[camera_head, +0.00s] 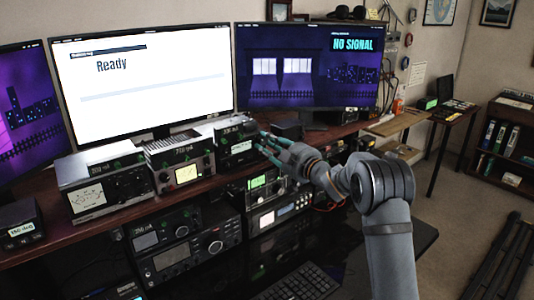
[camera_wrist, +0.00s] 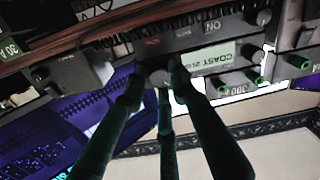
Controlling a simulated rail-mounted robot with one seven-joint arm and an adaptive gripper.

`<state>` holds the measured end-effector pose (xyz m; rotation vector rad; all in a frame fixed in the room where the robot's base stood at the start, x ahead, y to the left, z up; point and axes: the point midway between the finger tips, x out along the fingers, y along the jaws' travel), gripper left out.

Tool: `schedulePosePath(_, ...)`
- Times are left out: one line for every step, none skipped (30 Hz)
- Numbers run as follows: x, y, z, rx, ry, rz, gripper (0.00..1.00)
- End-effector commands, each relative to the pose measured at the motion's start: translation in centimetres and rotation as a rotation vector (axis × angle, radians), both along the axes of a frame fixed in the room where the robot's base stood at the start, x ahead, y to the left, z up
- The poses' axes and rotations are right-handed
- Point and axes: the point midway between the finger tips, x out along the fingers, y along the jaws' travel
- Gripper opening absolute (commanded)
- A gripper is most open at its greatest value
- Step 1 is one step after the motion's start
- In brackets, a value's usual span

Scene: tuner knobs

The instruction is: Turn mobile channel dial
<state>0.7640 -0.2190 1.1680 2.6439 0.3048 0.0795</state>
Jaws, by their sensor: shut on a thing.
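A small dark radio (camera_head: 237,143) with a lit display stands on the desk shelf below the screens. In the wrist view the display (camera_wrist: 207,62) appears upside down and seems to begin with "COAST". My gripper (camera_head: 268,145) reaches in from the right to the right end of this radio's front. In the wrist view its dark green fingers (camera_wrist: 162,68) are shut around a round grey knob (camera_wrist: 160,77) beside the display. The fingers hide part of the knob, and any mark on it cannot be read. I cannot tell from a label whether it is the mobile channel dial.
Other radio sets stand to the left, one with a lit meter (camera_head: 186,174) and one with a pale dial face (camera_head: 88,197). More equipment (camera_head: 265,187) sits below the shelf. A monitor (camera_head: 305,66) reading "NO SIGNAL" stands behind.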

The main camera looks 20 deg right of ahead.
Motion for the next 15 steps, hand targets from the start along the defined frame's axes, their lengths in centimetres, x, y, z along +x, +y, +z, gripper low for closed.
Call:
schedulePosePath(-0.06,-0.03,-1.01,-0.012,0.012,-0.001,0.00)
schedulePosePath(-0.06,-0.04,-0.99,-0.019,0.011,0.000,0.00)
schedulePosePath(-0.06,-0.05,-0.97,-0.026,0.010,0.000,0.00)
schedulePosePath(-0.05,-0.06,-0.96,-0.030,0.009,0.000,0.00)
schedulePosePath(-0.05,-0.07,-0.94,-0.033,0.009,-0.001,0.00)
schedulePosePath(-0.05,-0.07,-0.91,-0.036,0.009,-0.001,0.00)
schedulePosePath(-0.05,-0.08,-0.89,-0.038,0.008,-0.001,0.00)
schedulePosePath(-0.05,-0.08,-0.88,-0.039,0.008,-0.001,0.00)
schedulePosePath(-0.06,-0.09,-0.85,-0.040,0.008,-0.001,0.00)
schedulePosePath(-0.06,-0.09,-0.84,-0.041,0.007,-0.001,0.00)
schedulePosePath(-0.06,-0.09,-0.84,-0.041,0.007,-0.001,0.00)
schedulePosePath(-0.06,-0.09,-0.83,-0.041,0.007,-0.001,0.00)
schedulePosePath(-0.06,-0.09,-0.84,-0.040,0.008,-0.001,0.00)
schedulePosePath(-0.06,-0.09,-0.84,-0.040,0.008,-0.001,0.00)
schedulePosePath(-0.06,-0.09,-0.84,-0.040,0.008,-0.001,0.00)
